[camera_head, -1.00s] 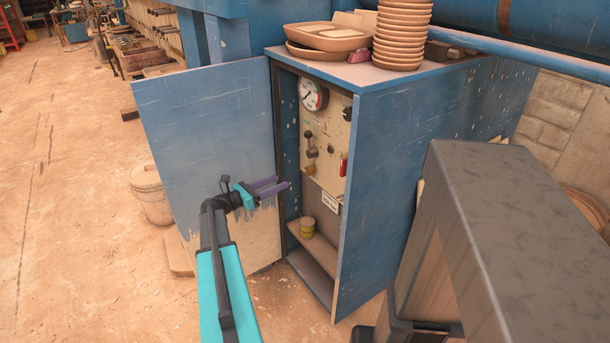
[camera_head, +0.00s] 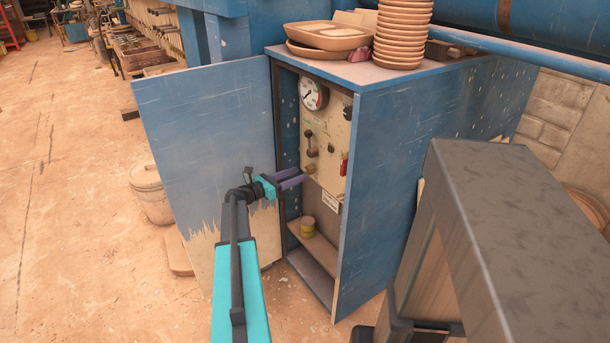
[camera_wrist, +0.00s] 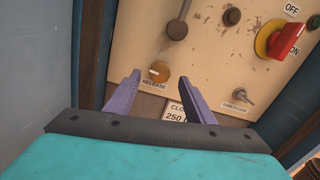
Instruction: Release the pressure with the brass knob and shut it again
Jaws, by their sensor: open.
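The brass knob (camera_wrist: 159,71) is on the cream panel (camera_wrist: 120,40) in the wrist view, with a "RELEASE" label just below it. It also shows small in the head view (camera_head: 310,169), low on the panel inside the open blue cabinet. My gripper (camera_wrist: 158,78) is open, with its purple fingers pointing at the panel and the knob seen between their tips. In the head view my gripper (camera_head: 302,177) reaches into the cabinet opening just below and left of the knob. Whether the fingers touch the knob or panel cannot be told. A pressure gauge (camera_head: 313,94) is at the panel's top.
A dark lever (camera_wrist: 179,24), a red switch (camera_wrist: 280,39) and a small toggle (camera_wrist: 242,95) share the panel. The blue door (camera_head: 205,130) stands open at left. Stacked clay dishes (camera_head: 402,35) stand on the cabinet.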

